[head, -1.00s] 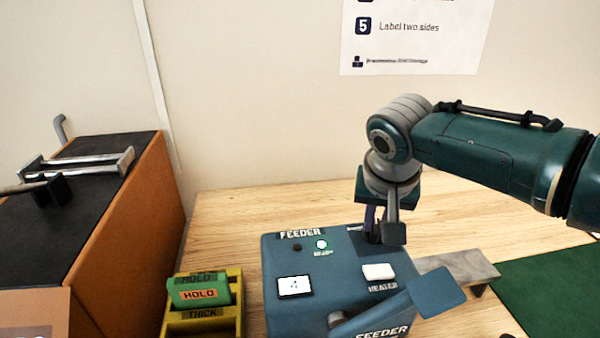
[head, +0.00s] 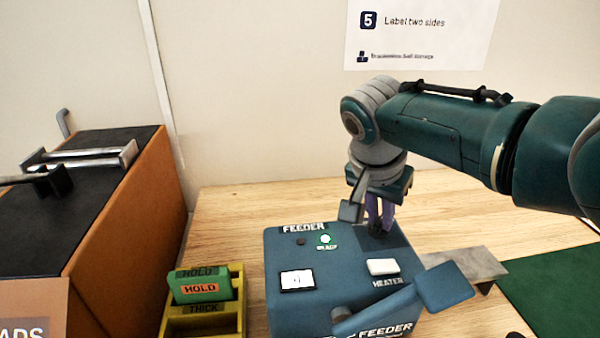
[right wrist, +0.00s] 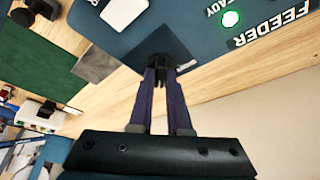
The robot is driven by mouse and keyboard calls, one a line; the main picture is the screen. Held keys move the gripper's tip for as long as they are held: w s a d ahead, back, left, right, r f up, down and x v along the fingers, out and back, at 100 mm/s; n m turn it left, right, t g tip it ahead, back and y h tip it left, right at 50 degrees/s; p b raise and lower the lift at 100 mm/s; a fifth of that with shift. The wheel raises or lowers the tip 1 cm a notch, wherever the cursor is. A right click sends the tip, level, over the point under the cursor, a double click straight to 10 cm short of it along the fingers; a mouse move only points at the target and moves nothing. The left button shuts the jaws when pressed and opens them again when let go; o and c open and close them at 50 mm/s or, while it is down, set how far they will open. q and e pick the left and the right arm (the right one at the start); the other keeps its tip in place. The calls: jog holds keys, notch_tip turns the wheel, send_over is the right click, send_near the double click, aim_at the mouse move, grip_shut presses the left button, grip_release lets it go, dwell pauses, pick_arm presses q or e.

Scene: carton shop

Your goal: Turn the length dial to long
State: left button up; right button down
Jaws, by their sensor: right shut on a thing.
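The blue feeder (head: 335,267) stands on the wooden table. Its length dial is a small dark knob (right wrist: 160,62) at the back right corner of the top, over a dark square patch, mostly hidden by my fingers. My right gripper (head: 378,230) points down at it; in the right wrist view the fingertips (right wrist: 161,72) are shut on the knob. A green light (head: 325,239) is lit beside the FEEDER label. The white display (head: 297,281) shows a small blurred character. My left gripper is not in view.
A white button (head: 383,267) marked HEATER and a blue paddle (head: 444,287) are on the feeder's right. A yellow holder (head: 238,310) with a green HOLD card (head: 202,287) stands left. A black-topped orange box (head: 130,210) is farther left. A green mat (head: 555,285) lies right.

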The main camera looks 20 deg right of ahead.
jog(key=c, duration=0.9)
grip_release()
jog(key=shift+o, duration=0.2)
jog(key=shift+r, duration=0.1)
jog(key=shift+r+p, duration=0.3)
jog(key=p+v, duration=0.2)
jog(key=v, duration=0.7)
jog(key=shift+s+a, duration=0.1)
jog(key=shift+a, duration=0.05)
